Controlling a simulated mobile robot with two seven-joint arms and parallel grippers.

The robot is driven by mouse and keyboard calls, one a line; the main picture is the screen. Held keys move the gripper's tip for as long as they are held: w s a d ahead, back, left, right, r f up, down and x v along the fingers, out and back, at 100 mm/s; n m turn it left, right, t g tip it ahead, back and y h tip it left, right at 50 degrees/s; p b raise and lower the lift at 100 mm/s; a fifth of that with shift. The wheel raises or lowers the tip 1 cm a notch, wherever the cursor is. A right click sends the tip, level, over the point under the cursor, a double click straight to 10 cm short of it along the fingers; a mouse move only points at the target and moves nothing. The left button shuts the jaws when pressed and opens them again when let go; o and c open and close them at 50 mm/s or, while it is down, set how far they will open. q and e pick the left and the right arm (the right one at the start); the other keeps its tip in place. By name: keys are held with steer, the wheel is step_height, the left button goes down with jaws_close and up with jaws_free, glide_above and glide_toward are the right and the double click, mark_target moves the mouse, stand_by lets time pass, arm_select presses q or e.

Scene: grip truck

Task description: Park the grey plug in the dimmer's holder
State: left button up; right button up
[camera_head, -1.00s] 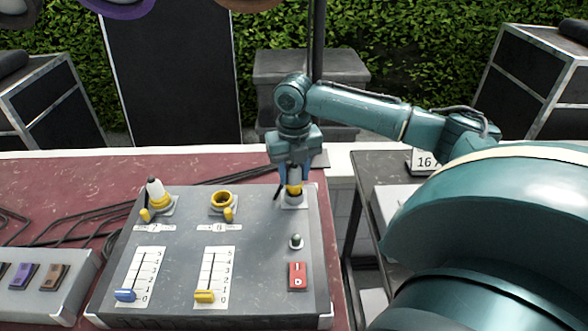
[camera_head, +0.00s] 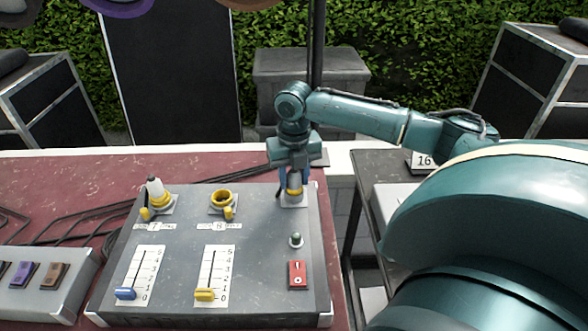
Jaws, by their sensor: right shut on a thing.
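The dimmer (camera_head: 185,265) is a grey box with two yellow sockets marked 7 and 8, two sliders and a red switch. Its holder (camera_head: 293,202) sits at the back right corner of the top. The grey plug (camera_head: 294,186), with a yellow band, stands upright at the holder, its lower end at or in it. I cannot tell how deep it sits. My right gripper (camera_head: 293,178) points down from above and is shut on the plug, hiding its upper part. My left gripper is not in view.
A white and yellow plug (camera_head: 155,192) stands in socket 7, while socket 8 (camera_head: 223,198) is open and empty. A small knob (camera_head: 296,240) stands in front of the holder. Black cables (camera_head: 100,205) lie on the red table behind. A grey switch box (camera_head: 45,280) is at left.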

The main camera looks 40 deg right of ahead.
steer(key=shift+f, duration=0.1)
steer(key=o, duration=1.4)
steer(key=shift+o, duration=0.2)
steer(key=shift+r, duration=2.55)
